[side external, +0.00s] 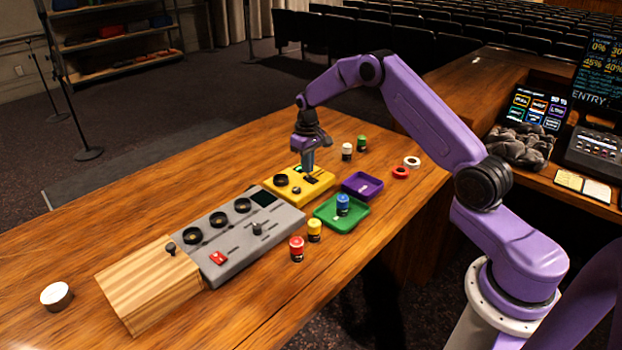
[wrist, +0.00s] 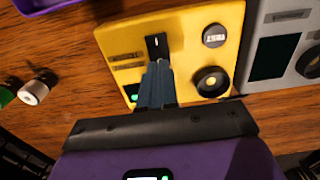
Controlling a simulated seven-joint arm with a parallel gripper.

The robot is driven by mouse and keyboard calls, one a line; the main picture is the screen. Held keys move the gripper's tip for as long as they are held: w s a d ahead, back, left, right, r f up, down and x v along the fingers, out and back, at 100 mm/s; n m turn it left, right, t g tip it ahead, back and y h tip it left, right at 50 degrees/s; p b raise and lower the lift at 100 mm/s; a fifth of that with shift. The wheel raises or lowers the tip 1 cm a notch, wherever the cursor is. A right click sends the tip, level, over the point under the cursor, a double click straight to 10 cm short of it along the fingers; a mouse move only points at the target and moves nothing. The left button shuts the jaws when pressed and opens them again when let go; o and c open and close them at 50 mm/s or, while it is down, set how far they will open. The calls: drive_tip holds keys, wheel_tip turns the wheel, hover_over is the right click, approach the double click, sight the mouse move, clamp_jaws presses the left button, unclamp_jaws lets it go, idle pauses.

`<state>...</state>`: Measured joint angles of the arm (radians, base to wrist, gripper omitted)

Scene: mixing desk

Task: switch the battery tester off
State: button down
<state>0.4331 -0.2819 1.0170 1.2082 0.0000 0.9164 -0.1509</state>
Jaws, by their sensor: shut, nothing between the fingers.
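The battery tester appears to be the yellow box (side external: 288,196) on the wooden desk, against the far right end of a grey console. In the wrist view its yellow face (wrist: 115,40) carries a black rocker switch (wrist: 157,44), a round TEST button (wrist: 214,36) and a black round socket (wrist: 211,82). A small green light (wrist: 134,97) glows near its edge. My gripper (side external: 310,177) is shut and empty, pointing down over the box. In the wrist view its fingertips (wrist: 158,64) are right beside the switch; I cannot tell if they touch it.
The grey console (side external: 222,238) has dials and a red switch. A purple tray (side external: 362,186) and a green tray (side external: 328,213) holding a blue battery-like cylinder (side external: 343,204) stand close by. Red and yellow cylinders (side external: 314,231) stand in front; white and green ones (side external: 361,143) stand behind.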

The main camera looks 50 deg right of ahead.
sight(308, 176)
drive_tip(key=shift+f, duration=0.95)
idle(0.8)
drive_tip(key=shift+r, duration=0.1)
drive_tip(key=shift+r, duration=3.4)
